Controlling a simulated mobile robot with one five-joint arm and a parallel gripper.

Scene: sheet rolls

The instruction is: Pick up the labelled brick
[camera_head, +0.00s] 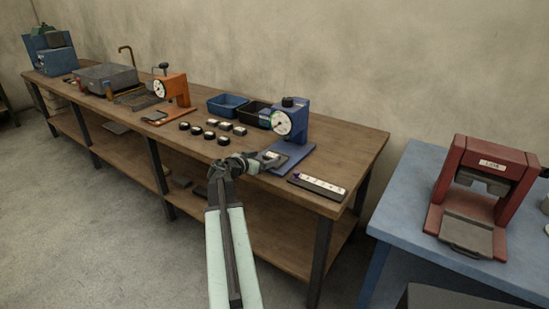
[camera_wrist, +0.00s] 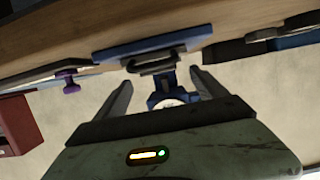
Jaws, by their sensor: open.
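Several small dark blocks with pale tops (camera_head: 211,122) stand in rows on the wooden bench in the head view. I cannot tell which one is the labelled brick. My gripper (camera_head: 262,161) is at the bench's front edge, beside the base plate of the blue dial press and right of the blocks. A small pale patch shows on that plate by the gripper; I cannot tell what it is. In the wrist view, the fingers of my gripper (camera_wrist: 160,87) are spread apart with nothing held between them. The blue plate with a dark loop (camera_wrist: 153,66) lies beyond the fingertips.
The blue dial press (camera_head: 297,118) stands behind my gripper. A strip with pale labels (camera_head: 318,186) lies to its right. An orange dial press (camera_head: 172,87) and a blue bin (camera_head: 227,104) stand further left. A red press (camera_head: 482,190) is on the blue table at right.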

